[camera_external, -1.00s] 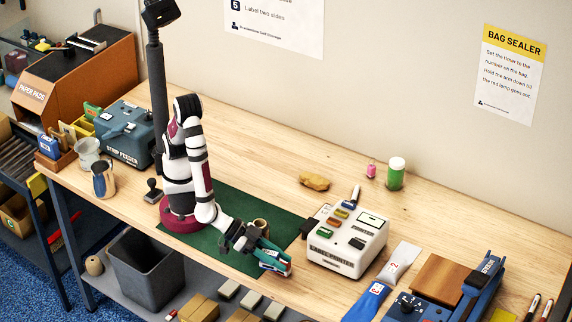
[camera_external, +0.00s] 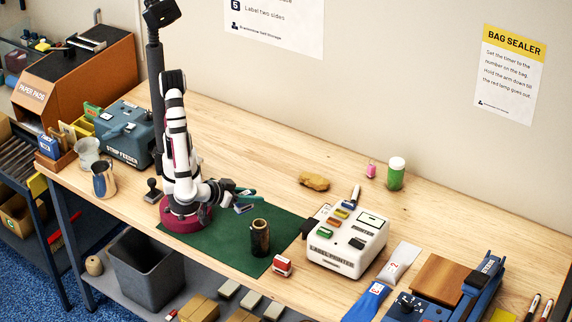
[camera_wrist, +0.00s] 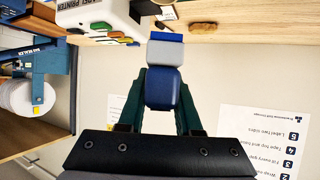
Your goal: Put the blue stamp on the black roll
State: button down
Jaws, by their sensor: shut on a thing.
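My gripper (camera_external: 236,199) is above the green mat, close to my base. In the wrist view my gripper (camera_wrist: 160,95) is shut on the blue stamp (camera_wrist: 162,88), with a green finger on each side. The blue stamp (camera_external: 243,209) shows small in the external view, held clear of the mat, and its exact tilt is hard to tell there. The black roll (camera_external: 260,240) stands upright on the mat, to the right and front of my gripper, apart from the stamp. Its top shows a tan core.
A red stamp (camera_external: 282,265) stands just right of the roll, by the edge of the green mat (camera_external: 215,247). The label printer (camera_external: 345,240) is further right. A tan lump (camera_external: 314,181) and a green jar (camera_external: 396,174) stand behind. The middle back of the table is clear.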

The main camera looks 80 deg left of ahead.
jog(key=x, duration=0.5)
jog(key=shift+w+f, duration=0.3)
jog(key=shift+f, duration=0.15)
notch_tip(320, 180, down, 3)
jog(key=shift+f, duration=0.1)
jog(key=shift+d+f, duration=0.1)
jog(key=shift+f, duration=0.15)
jog(key=shift+f, duration=0.2)
jog(key=c, duration=0.6)
grip_release()
